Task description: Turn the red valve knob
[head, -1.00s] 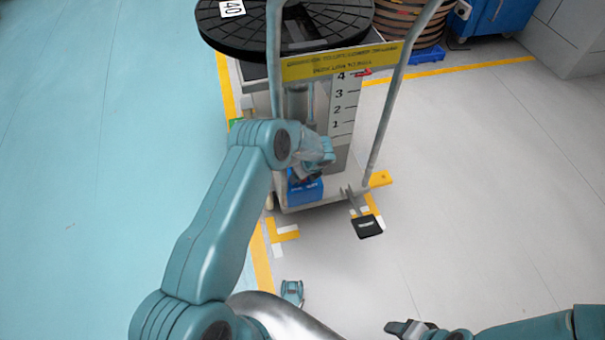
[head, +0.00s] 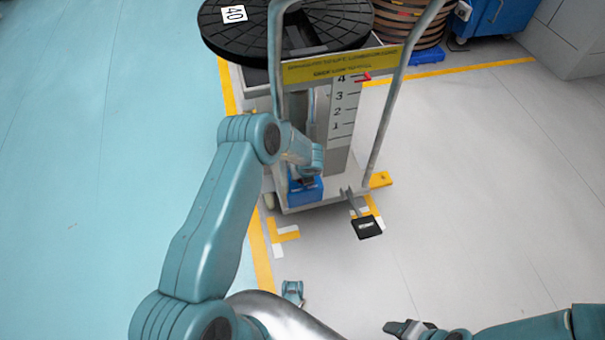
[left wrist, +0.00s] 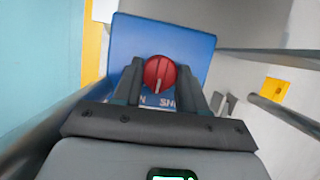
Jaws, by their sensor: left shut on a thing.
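In the head view the blue box (head: 304,191) is low on the cart, and my left wrist hides the knob. My right gripper (head: 408,328) is at the bottom edge, away from the cart; its jaw opening is unclear.
The grey cart (head: 340,193) has an upright handle frame, a black round platform (head: 240,38) marked 40 and a scale (head: 343,105) with a red pointer near 4. A black pedal (head: 367,227) juts out at its front.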

